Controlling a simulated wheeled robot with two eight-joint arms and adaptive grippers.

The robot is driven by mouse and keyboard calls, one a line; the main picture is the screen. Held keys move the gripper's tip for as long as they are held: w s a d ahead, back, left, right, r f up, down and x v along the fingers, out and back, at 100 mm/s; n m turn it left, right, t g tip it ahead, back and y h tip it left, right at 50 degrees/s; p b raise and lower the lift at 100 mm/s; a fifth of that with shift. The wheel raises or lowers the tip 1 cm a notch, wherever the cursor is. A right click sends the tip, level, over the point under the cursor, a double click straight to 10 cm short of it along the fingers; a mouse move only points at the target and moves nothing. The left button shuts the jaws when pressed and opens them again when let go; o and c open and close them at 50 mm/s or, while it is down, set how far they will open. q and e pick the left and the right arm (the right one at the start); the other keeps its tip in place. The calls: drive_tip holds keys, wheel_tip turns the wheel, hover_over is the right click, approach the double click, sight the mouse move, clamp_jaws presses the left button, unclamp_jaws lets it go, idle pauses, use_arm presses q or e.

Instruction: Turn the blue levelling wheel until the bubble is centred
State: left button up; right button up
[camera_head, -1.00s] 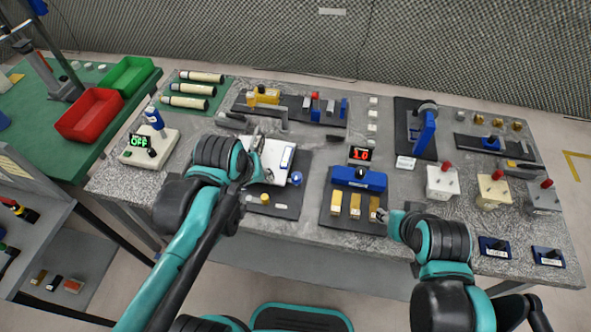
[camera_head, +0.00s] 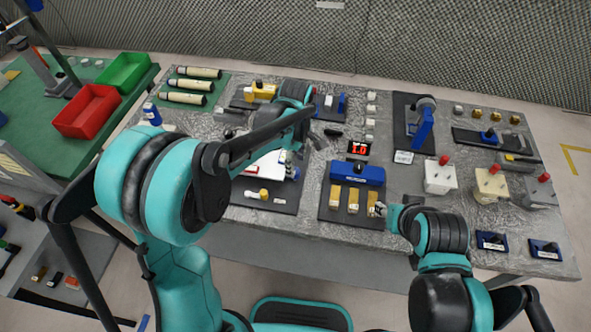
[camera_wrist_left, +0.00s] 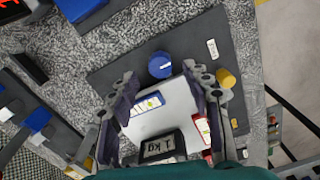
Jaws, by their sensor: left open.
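The blue levelling wheel (camera_wrist_left: 160,65) shows in the left wrist view as a round blue disc at the edge of a white plate (camera_wrist_left: 172,112). It also shows small in the head view (camera_head: 295,174). A blue-edged vial strip (camera_wrist_left: 147,104) lies on the plate; its bubble is too small to place. My left gripper (camera_wrist_left: 160,82) is open above the plate, its fingertips on either side of the wheel's near edge, with no clear contact. In the head view my left gripper (camera_head: 309,143) is partly hidden by its arm. My right gripper (camera_head: 379,210) is by brass blocks; its jaws are unclear.
A black 1 kg weight (camera_wrist_left: 160,147) stands on the plate. A yellow knob (camera_wrist_left: 227,78) is close to my left gripper's right finger. Bare grey table (camera_head: 314,180) lies between.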

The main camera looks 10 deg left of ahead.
use_arm(q)
drive_tip(key=shift+f+b, duration=0.45)
drive_tip(key=shift+f, duration=1.5)
clamp_jaws()
drive_tip(key=shift+m, duration=3)
